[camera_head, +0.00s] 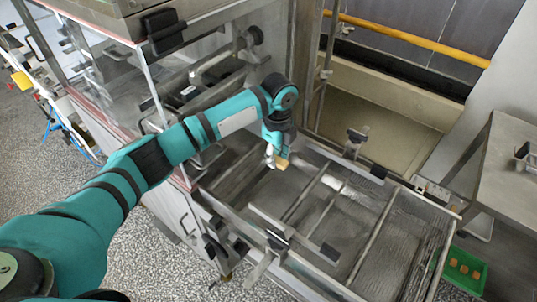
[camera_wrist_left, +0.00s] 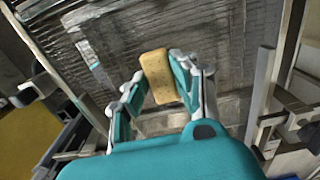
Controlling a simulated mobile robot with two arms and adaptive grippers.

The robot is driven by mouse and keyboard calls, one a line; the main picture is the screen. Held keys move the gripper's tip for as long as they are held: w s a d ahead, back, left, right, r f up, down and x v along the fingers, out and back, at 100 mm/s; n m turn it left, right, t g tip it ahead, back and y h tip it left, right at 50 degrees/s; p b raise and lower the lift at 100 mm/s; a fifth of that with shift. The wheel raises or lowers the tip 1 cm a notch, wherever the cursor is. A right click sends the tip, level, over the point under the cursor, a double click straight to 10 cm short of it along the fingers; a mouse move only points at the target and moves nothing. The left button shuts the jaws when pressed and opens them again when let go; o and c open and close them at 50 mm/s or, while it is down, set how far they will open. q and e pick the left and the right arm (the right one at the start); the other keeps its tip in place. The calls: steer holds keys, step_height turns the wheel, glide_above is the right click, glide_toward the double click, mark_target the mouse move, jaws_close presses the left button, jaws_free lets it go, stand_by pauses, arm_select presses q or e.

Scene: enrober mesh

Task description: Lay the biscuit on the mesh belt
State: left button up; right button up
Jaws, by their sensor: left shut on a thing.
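My left gripper (camera_head: 272,156) is at the end of the teal arm that comes in from the left. It is shut on a tan biscuit (camera_head: 282,163), held over the machine's mesh belt (camera_head: 272,195). In the left wrist view the biscuit (camera_wrist_left: 160,76) sits between the fingers of the left gripper (camera_wrist_left: 155,85), with the wire mesh (camera_wrist_left: 195,25) behind and below it. The biscuit looks apart from the mesh, but its exact height is unclear. My right gripper is not in view.
Metal bars and side rails (camera_head: 375,235) cross and border the belt. A glazed metal housing (camera_head: 110,75) stands at the left. A green tray (camera_head: 462,272) with several brown pieces is at the lower right, beside a metal table (camera_head: 512,170).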

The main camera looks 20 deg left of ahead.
arm_select(q)
steer(key=shift+w+a, duration=0.35)
steer(key=shift+a, duration=0.35)
steer(key=f+p, duration=0.1)
steer(key=a+f+p, duration=0.1)
steer(key=f, duration=0.1)
steer(key=shift+w+a+f, duration=0.15)
steer(key=shift+w, duration=0.05)
steer(key=shift+f, duration=0.25)
steer(key=shift+f, duration=0.15)
steer(key=o, duration=0.9)
steer(key=shift+c, duration=0.2)
